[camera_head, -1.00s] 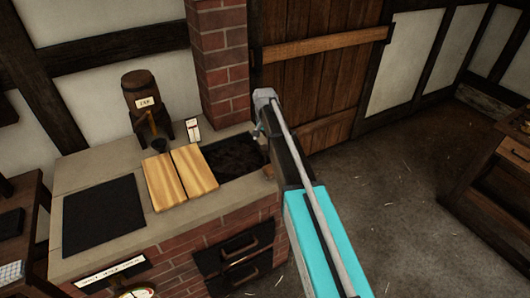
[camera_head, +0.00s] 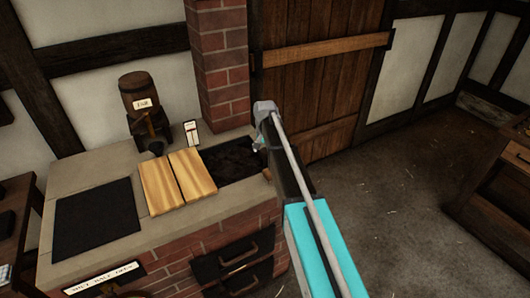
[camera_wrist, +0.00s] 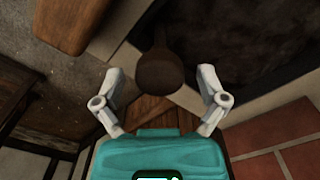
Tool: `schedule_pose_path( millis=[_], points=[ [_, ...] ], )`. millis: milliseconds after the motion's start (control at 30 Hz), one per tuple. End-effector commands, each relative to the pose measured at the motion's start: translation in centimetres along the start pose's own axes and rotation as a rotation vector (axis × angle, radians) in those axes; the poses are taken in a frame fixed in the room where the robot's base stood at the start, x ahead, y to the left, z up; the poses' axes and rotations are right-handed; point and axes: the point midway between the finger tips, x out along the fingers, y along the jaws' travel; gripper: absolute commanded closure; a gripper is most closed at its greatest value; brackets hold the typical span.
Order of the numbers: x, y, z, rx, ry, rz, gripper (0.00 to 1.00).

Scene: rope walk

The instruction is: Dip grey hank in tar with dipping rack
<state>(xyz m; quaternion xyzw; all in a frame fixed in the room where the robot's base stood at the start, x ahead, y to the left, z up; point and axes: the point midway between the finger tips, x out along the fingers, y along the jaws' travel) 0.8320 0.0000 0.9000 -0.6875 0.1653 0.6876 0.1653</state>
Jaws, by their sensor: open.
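My gripper (camera_wrist: 160,88) is open in the wrist view, its two pale fingers spread wide. A dark brown rounded knob with a narrow stem (camera_wrist: 160,72) sits in line with the gap between them. I cannot tell whether it is the dipping rack's handle, or whether it lies between the fingers or beyond them. In the head view my arm reaches to the right end of a brick-fronted bench and its fingers are mostly hidden. A dark, rough-surfaced recess (camera_head: 230,158) is beside it; I cannot tell whether it holds tar. I cannot make out a grey hank.
A labelled wooden barrel (camera_head: 140,92) stands at the back of the stone-topped bench (camera_head: 75,178). Two pale wooden boards (camera_head: 178,180) lie beside the recess, with a black plate (camera_head: 97,218) further left. A brick pillar (camera_head: 221,70) rises behind. Open floor (camera_head: 400,210) lies right.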

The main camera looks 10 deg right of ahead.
Motion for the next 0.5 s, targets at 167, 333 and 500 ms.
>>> schedule_pose_path(
  millis=[167, 333, 500],
  points=[
    [-0.02, 0.02, -0.01, 0.000, 0.000, 0.000, 0.14],
    [-0.02, 0.03, -0.01, 0.000, 0.000, 0.000, 0.45],
    [-0.02, 0.04, -0.01, 0.000, 0.000, 0.000, 0.77]
  ],
)
